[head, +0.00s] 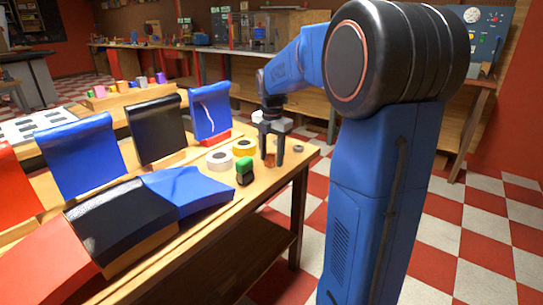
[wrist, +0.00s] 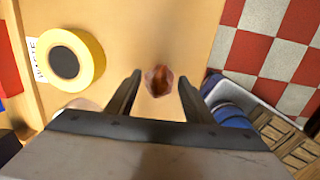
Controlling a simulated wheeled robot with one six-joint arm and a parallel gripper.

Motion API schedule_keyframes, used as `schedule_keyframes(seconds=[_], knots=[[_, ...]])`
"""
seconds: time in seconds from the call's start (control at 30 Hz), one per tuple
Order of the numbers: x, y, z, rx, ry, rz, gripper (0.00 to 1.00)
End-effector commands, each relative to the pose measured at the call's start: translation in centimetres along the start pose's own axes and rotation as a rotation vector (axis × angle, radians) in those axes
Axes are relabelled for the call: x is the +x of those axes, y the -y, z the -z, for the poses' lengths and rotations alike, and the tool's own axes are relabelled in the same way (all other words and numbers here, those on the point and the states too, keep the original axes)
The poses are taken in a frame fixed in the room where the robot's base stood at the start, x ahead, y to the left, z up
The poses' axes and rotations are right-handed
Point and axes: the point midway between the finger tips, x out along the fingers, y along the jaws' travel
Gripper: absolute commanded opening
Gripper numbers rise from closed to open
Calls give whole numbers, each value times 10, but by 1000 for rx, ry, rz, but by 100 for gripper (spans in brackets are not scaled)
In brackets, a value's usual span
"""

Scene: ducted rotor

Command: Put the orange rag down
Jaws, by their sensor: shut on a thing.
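The orange rag (wrist: 158,80) is a small, crumpled, brownish-orange bundle between the fingertips of my gripper (wrist: 158,90) in the wrist view. My gripper is shut on it, with the fingers spread apart around it. In the head view my gripper (head: 271,160) points down at the right end of the wooden workbench (head: 285,171). The rag (head: 269,160) shows there as a small orange-brown patch low between the fingers, close to the bench top. I cannot tell whether it touches the wood.
A green-and-black object (head: 244,171) stands in front. Blue, black and red curved panels fill the bench's left.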

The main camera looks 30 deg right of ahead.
Motion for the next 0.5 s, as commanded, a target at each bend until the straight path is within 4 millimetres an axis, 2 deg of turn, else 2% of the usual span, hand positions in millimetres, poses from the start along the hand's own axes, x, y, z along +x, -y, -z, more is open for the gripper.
schedule_keyframes(seconds=[0.13, 0.17, 0.23, 0.5], knots=[[2, 0, 0, 0, 0, 0, 19], [3, 0, 0, 0, 0, 0, 50], [2, 0, 0, 0, 0, 0, 66], [2, 0, 0, 0, 0, 0, 66]])
